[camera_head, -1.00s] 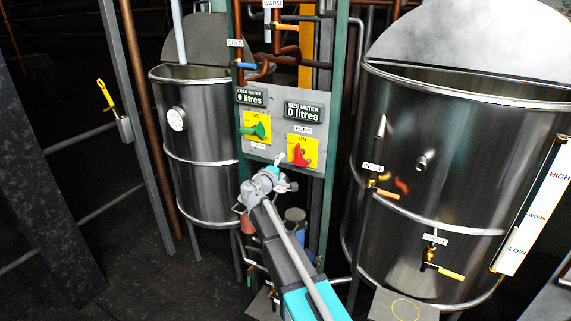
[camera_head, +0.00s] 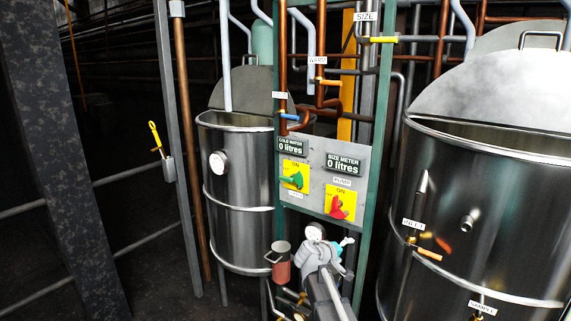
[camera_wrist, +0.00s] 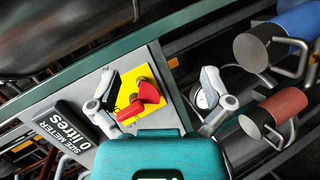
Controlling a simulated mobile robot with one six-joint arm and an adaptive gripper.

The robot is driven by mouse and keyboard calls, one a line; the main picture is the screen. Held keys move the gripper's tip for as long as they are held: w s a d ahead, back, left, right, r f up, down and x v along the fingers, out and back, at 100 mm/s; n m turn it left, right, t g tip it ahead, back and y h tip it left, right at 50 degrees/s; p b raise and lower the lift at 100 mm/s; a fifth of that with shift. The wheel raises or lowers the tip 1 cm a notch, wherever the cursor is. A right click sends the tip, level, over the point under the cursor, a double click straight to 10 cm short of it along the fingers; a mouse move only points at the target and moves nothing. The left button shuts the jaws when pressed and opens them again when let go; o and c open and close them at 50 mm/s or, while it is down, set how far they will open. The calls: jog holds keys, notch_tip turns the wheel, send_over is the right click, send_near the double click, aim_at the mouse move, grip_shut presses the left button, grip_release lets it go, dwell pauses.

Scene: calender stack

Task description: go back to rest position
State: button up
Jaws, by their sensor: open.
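My gripper (camera_head: 328,246) is just below the control panel (camera_head: 318,208) in the head view, at the lower middle. In the wrist view my gripper (camera_wrist: 158,80) has its two grey fingers spread wide, with nothing held between them. The red switch (camera_wrist: 140,98) on its yellow plate shows between and beyond the fingers. It also shows on the panel in the head view (camera_head: 339,207), above my gripper. I cannot tell the exact gap between fingers and switch.
A red mug (camera_head: 280,266) hangs left of my gripper; a blue mug (camera_wrist: 285,35) shows in the wrist view. A steel tank (camera_head: 236,170) stands left, a larger one (camera_head: 480,210) right. A green post (camera_head: 375,150) edges the panel.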

jog(key=s+d+f+m+g+y, duration=0.1)
jog(key=s+f+m+g+y, duration=0.1)
jog(key=s+f+g, duration=0.3)
jog(key=s+d+f+m+y, duration=0.1)
jog(key=s+f+m+y, duration=0.15)
jog(key=s, duration=0.55)
jog(key=s+a+f+g+y, duration=0.2)
jog(key=s, duration=0.4)
jog(key=s+a+f+g+y, duration=0.1)
jog(key=s+a+f+y, duration=0.1)
jog(key=s, duration=0.4)
jog(key=shift+s+a+m+g+y, duration=0.35)
jog(key=shift+s+m+g+y, duration=0.1)
jog(key=shift+y, duration=0.4)
jog(key=shift+c, duration=0.3)
